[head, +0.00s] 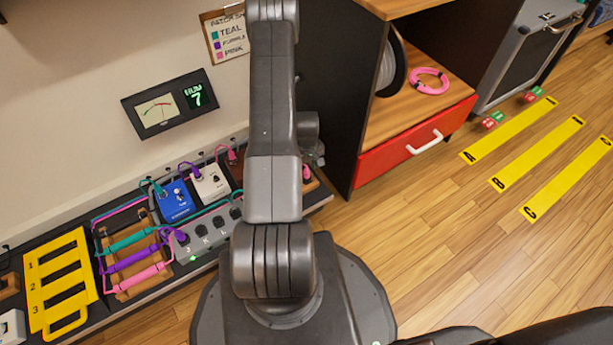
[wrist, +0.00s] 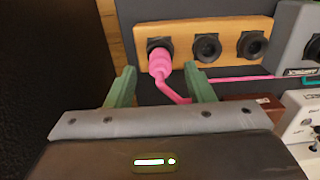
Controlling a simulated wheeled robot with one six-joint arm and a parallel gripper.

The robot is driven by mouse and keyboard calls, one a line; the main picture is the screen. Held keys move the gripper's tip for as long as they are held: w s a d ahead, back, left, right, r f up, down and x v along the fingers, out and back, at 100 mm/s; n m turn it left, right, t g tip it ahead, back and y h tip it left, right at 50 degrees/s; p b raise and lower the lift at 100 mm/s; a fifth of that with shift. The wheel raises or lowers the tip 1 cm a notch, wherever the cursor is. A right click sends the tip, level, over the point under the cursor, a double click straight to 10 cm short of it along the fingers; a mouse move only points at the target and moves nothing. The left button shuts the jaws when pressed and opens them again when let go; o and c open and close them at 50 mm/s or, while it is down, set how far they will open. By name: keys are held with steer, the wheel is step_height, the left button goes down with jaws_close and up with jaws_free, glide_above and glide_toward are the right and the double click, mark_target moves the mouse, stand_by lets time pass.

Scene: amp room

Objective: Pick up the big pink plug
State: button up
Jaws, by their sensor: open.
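In the wrist view a thick pink plug (wrist: 160,64) sits in the left socket of a wooden socket panel (wrist: 225,29). A pink cable runs from it down and to the right. My gripper (wrist: 164,72) is open, its two green fingers on either side of the plug. The plug's body lies between the fingers in the picture; I cannot tell whether they touch it. In the head view my arm hides the gripper; a small pink piece (head: 307,172) shows just right of the arm, probably this plug.
Two black sockets (wrist: 207,47) are empty beside the plug. A dark wall stands close on the left in the wrist view. In the head view a cabinet with a red drawer (head: 415,140) stands right of the arm. A pink bar (head: 140,278) lies on a wooden rack at left.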

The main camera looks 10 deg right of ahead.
step_height(320, 180, down, 2)
steer(key=shift+s+f, duration=0.1)
jaws_close()
